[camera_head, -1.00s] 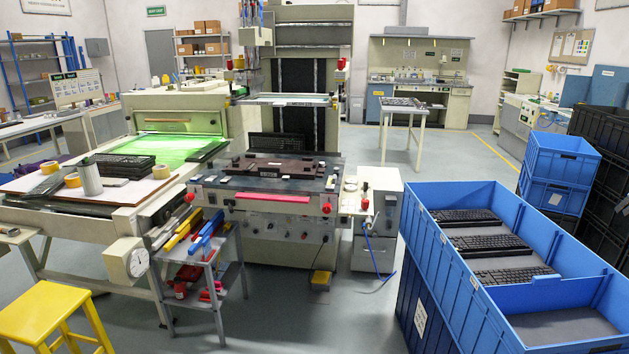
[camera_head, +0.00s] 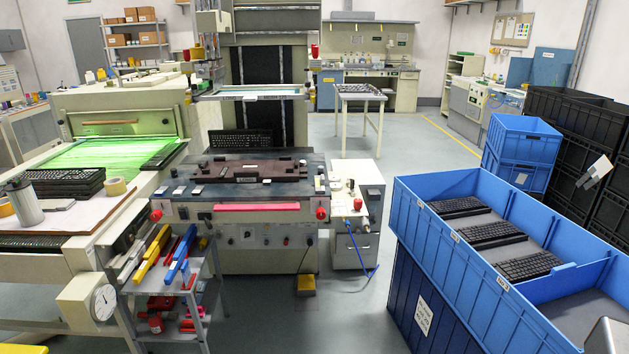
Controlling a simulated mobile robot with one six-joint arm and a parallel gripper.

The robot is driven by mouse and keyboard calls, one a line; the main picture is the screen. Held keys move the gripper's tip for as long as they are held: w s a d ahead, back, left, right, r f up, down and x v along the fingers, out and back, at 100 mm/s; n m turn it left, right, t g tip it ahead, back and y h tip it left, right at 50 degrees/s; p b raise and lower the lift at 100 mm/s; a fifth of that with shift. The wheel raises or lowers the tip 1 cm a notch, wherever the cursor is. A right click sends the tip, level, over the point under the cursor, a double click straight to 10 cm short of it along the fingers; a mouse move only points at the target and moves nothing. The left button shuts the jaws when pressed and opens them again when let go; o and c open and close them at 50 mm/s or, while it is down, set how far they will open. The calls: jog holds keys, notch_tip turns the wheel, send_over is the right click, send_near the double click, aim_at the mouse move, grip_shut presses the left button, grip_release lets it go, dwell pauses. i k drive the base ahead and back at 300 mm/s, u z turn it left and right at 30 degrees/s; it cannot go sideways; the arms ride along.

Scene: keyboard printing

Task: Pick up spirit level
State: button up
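On the top shelf of a small grey cart (camera_head: 213,276) at lower left lie several long tools. One is a yellow bar (camera_head: 152,254), and to its right is a blue bar (camera_head: 180,258). A thin red tool (camera_head: 172,247) lies between them. The yellow bar looks most like a spirit level, but no vial can be made out, so I cannot be sure. No gripper fingers show clearly. A pale piece (camera_head: 606,338) at the bottom right edge may be part of my arm.
The printing press (camera_head: 245,185) stands behind the cart, with a weighing dial (camera_head: 103,302) to the left. A blue crate (camera_head: 460,262) with several keyboards fills the right. A yellow pedal (camera_head: 306,285) lies on the floor.

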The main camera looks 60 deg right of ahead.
aim_at(319, 181)
jog(key=z, duration=0.5)
jog(key=i, duration=1.05)
jog(key=z, duration=0.55)
